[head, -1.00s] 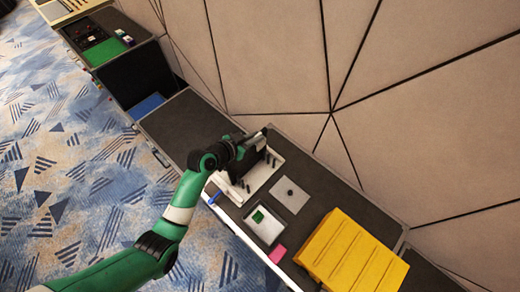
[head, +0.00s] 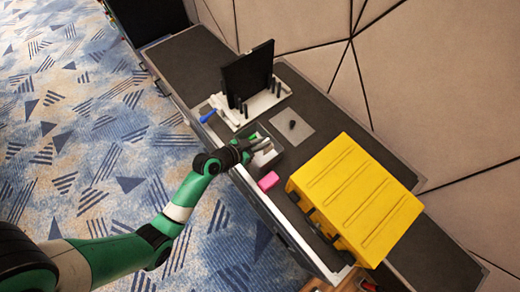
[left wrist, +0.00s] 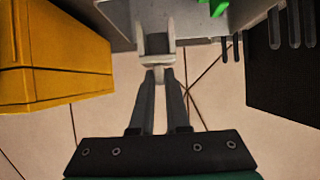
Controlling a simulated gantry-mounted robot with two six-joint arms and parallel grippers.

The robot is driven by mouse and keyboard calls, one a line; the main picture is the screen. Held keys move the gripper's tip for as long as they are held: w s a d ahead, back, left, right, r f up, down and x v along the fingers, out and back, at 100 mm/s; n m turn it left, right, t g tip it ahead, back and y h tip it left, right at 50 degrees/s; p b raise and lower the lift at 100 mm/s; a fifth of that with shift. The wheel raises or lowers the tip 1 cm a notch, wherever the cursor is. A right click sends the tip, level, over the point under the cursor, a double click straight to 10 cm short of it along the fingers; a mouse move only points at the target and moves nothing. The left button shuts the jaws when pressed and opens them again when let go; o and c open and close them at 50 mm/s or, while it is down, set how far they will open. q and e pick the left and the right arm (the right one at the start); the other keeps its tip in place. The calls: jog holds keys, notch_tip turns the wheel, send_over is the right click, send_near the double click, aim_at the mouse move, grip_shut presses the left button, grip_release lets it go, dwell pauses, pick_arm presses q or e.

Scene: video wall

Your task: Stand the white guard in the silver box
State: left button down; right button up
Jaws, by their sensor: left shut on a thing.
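The silver box (head: 272,163) is a small open tray on the dark bench top, left of the yellow case. A green piece (head: 252,137) shows at it, and also in the left wrist view (left wrist: 217,7). My left gripper (head: 258,146) is over the box and covers part of it. In the left wrist view its fingers (left wrist: 158,78) are shut on a small pale piece, which seems to be the white guard (left wrist: 157,46). The guard's far side lies against the grey box (left wrist: 195,20) in the picture; I cannot tell whether it touches. My right gripper is not in view.
A yellow case (head: 355,195) stands to the right, with a pink block (head: 268,181) near it. A white rack (head: 262,103) holds a black panel (head: 247,72) behind the gripper. A grey plate (head: 291,127) lies beside the box. A blue item (head: 208,115) lies by the front edge.

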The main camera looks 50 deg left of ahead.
pick_arm(q)
notch_tip(320, 180, down, 8)
jog(key=b, duration=0.4)
jog(key=shift+d+f, duration=0.1)
jog(key=shift+f, duration=0.1)
jog(key=c, duration=0.9)
grip_release()
